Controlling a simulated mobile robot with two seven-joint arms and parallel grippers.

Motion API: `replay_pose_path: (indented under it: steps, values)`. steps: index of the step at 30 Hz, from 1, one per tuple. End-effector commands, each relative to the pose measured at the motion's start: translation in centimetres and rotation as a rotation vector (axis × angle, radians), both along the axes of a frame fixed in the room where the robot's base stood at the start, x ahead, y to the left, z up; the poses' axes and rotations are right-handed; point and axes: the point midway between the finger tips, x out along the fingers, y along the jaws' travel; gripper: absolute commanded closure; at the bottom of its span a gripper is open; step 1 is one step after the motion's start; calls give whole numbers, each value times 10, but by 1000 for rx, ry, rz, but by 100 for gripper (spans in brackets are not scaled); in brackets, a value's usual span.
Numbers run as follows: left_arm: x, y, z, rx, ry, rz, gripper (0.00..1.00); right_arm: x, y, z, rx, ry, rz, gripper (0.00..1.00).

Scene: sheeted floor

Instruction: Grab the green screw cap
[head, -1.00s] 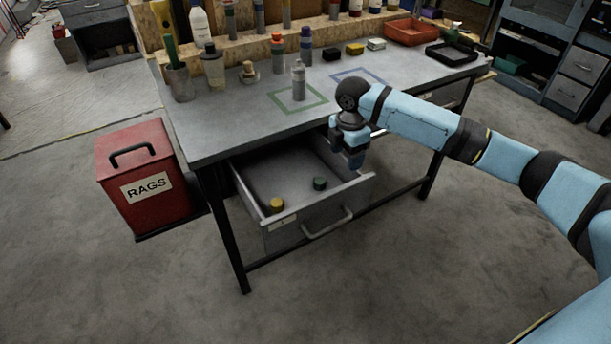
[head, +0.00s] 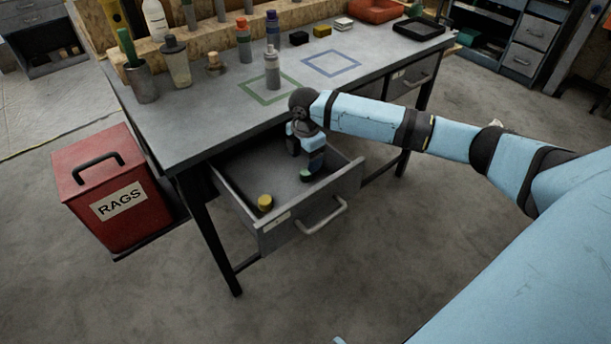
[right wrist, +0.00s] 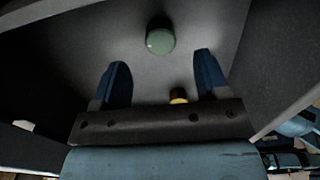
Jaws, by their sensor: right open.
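The green screw cap (head: 304,175) lies in the open drawer (head: 235,180) and is mostly hidden by my right gripper (head: 308,165) in the head view. In the right wrist view the round green cap (right wrist: 161,38) shows whole, ahead of the open fingers of the right gripper (right wrist: 162,70), apart from them and roughly centred across the gap. A yellow cap (head: 265,202) lies in the same drawer to the left; it also shows in the right wrist view (right wrist: 178,96). My left gripper is not in view.
The drawer's walls surround the caps, with a handle (head: 322,217) at the front. The workbench top (head: 205,120) overhangs the back, with a grey bottle (head: 272,72) on it. A red rags bin (head: 110,190) stands to the left.

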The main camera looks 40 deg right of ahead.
Motion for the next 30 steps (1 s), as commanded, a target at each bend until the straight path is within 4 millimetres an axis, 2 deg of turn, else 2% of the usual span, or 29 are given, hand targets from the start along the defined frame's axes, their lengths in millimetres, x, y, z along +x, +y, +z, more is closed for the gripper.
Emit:
replay_pose_path:
  steps: [5,13,20,21,28,30]
  values:
    - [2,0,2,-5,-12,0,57,0,0,-12,0,0,0,32]
    - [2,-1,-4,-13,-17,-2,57,-2,-1,-50,0,1,0,32]
    - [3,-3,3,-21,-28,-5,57,-2,-1,-54,-1,-1,0,32]
    - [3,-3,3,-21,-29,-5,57,-2,-1,-53,-1,-1,0,34]
    - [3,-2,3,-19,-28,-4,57,-2,-1,-53,-1,-1,0,87]
    - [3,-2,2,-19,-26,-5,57,-1,-1,-53,-1,-1,0,87]
